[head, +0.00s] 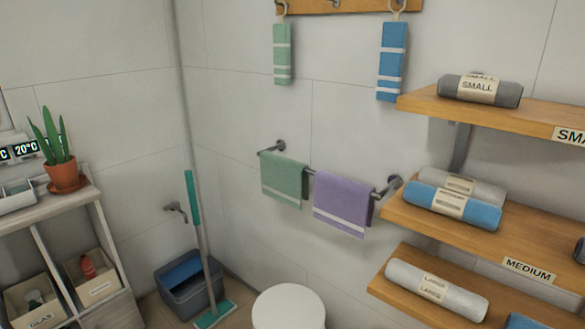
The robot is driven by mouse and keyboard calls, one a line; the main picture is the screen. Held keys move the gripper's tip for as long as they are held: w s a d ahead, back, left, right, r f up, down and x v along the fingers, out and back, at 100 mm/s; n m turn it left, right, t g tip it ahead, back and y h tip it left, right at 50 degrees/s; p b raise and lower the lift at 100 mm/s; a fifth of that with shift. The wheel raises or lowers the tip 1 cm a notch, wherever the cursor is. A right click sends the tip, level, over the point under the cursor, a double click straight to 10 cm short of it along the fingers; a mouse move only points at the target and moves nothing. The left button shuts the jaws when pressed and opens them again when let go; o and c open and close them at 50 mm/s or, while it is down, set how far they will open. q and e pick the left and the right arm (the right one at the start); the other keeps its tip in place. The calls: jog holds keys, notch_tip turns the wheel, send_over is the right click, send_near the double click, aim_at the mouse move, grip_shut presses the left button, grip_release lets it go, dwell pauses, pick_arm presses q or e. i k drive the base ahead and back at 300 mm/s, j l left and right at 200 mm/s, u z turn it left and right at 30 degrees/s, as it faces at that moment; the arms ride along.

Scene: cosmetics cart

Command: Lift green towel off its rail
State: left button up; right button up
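A green towel (284,178) with a pale stripe near its hem hangs folded over the left part of a dark wall rail (310,173) in the head view. A purple towel (343,203) hangs to its right on the same rail, with a small gap between them. Another green towel (282,55) with white stripes hangs from a hook above, beside a blue striped towel (392,62). Neither of my grippers is in the picture.
Wooden shelves (437,217) with rolled towels project at the right. A white round stool (289,307) stands below the rail. A mop (196,235) and grey bucket (188,285) stand in the corner. A cabinet (98,190) with a potted plant (58,155) is at left.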

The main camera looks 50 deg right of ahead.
aim_at(283, 179)
jog(key=i+j+z, duration=0.1)
jog(key=i+z, duration=0.15)
jog(key=z, duration=0.15)
jog(key=i+j+z, duration=0.15)
jog(key=z, duration=0.25)
jog(key=i+j+z, duration=0.25)
jog(key=z, duration=0.15)
jog(key=i+j+z, duration=0.2)
jog(key=z, duration=0.2)
jog(key=i+j+z, duration=0.1)
jog(key=j+z, duration=0.3)
